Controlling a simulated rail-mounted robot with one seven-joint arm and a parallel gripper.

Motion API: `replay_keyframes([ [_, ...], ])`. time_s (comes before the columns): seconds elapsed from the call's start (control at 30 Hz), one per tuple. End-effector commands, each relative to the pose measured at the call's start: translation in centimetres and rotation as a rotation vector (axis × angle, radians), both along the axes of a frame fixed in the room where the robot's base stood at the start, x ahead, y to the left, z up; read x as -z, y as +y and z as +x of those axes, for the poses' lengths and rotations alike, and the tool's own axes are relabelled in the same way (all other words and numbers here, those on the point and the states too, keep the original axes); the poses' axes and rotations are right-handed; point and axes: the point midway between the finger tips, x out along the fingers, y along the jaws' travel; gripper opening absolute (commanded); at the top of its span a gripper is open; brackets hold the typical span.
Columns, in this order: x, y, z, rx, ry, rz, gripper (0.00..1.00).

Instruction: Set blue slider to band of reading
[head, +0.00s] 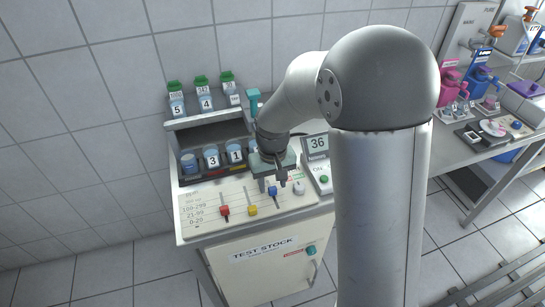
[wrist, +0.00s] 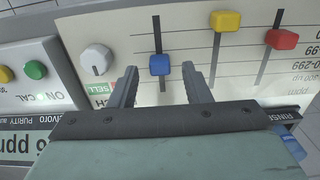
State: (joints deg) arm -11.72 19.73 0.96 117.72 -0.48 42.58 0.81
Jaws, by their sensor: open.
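The blue slider (head: 273,190) sits on a dark vertical track on the cream panel (head: 190,216), higher up than the red and yellow sliders. In the wrist view, the blue slider (wrist: 160,65) lies between the spread fingertips of my gripper (wrist: 160,78), with a visible gap on both sides. My gripper (head: 277,186) is open and empty, pointing down over the panel. The display (head: 317,142) reads 36.
The yellow slider (head: 252,210) and red slider (head: 224,211) stand left of the blue one. A white knob (head: 299,188) and green button (head: 324,180) are to its right. Numbered jars (head: 211,157) fill a rack behind the panel.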

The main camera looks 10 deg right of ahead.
Motion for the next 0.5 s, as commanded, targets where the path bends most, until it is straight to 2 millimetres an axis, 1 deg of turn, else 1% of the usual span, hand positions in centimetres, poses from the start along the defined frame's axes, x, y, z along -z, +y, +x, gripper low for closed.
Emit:
replay_keyframes([
  [0.03, -1.0, 0.0, 0.1, 0.0, -0.007, 0.001, 0.44],
  [0.17, -4.1, 0.0, 0.1, 0.0, -0.009, 0.002, 0.44],
  [0.3, -7.6, 0.0, 0.1, 0.0, -0.008, 0.002, 0.44],
  [0.5, -12.1, 0.0, 0.1, 0.001, -0.006, 0.001, 0.44],
])
